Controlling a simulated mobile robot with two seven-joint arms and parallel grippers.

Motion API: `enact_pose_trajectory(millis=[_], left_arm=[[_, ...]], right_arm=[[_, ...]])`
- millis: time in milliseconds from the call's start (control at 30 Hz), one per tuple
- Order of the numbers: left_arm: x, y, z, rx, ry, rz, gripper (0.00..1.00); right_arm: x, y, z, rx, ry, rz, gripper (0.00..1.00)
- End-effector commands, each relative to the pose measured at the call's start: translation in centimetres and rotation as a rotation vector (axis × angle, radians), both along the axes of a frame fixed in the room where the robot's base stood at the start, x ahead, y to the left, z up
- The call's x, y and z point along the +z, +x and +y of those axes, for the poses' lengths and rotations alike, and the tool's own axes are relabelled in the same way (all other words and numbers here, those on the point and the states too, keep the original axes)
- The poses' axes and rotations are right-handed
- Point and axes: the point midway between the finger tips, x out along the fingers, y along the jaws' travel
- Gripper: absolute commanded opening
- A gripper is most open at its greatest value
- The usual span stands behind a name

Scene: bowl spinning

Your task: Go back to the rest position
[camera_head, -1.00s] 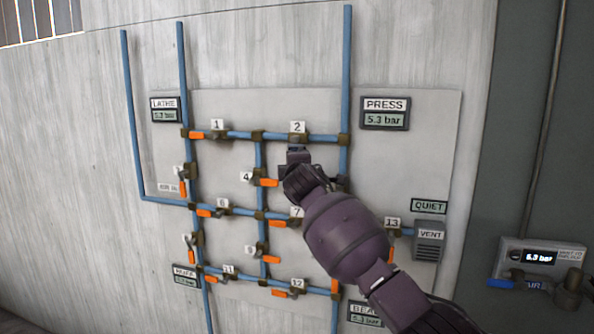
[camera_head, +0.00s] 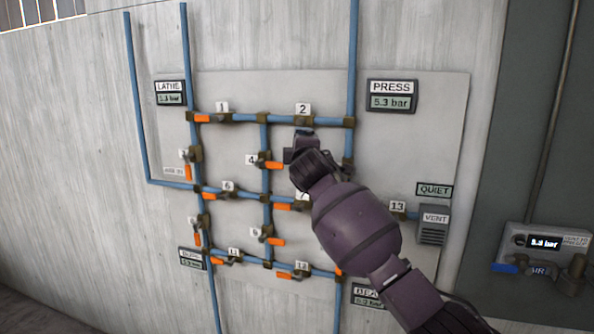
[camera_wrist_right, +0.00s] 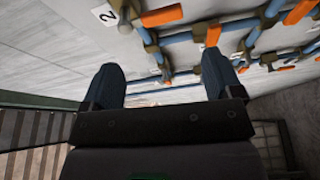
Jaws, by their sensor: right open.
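My right gripper (camera_head: 300,147) is in front of the pipe panel (camera_head: 420,150), just below the label 2 (camera_head: 303,109). In the right wrist view its two dark fingers (camera_wrist_right: 162,85) are spread apart with nothing between them. The gripper appears apart from the pipes. My right arm hides part of the panel's right middle, including valves there. My left gripper is not in view.
Blue pipes with several orange-handled valves, such as the one under label 1 (camera_head: 203,118), cover the panel. A PRESS gauge (camera_head: 391,97) reads 5.3 bar. A VENT box (camera_head: 434,224) and a regulator unit (camera_head: 543,250) are at the right. Bare wall (camera_head: 70,180) lies left.

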Motion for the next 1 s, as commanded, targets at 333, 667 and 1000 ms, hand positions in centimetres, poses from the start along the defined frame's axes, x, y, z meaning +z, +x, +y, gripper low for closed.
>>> enact_pose_trajectory(millis=[333, 667, 1000], left_arm=[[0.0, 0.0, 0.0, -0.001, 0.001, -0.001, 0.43], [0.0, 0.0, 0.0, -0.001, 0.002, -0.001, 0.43], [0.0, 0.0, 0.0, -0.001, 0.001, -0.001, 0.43]], right_arm=[[4.7, -3.7, 1.9, 0.209, 0.451, -0.095, 0.85], [-2.1, -6.6, -1.7, 0.282, 0.766, -0.031, 0.85], [-14.7, -11.9, -8.3, 0.241, 1.072, 0.086, 0.85]])
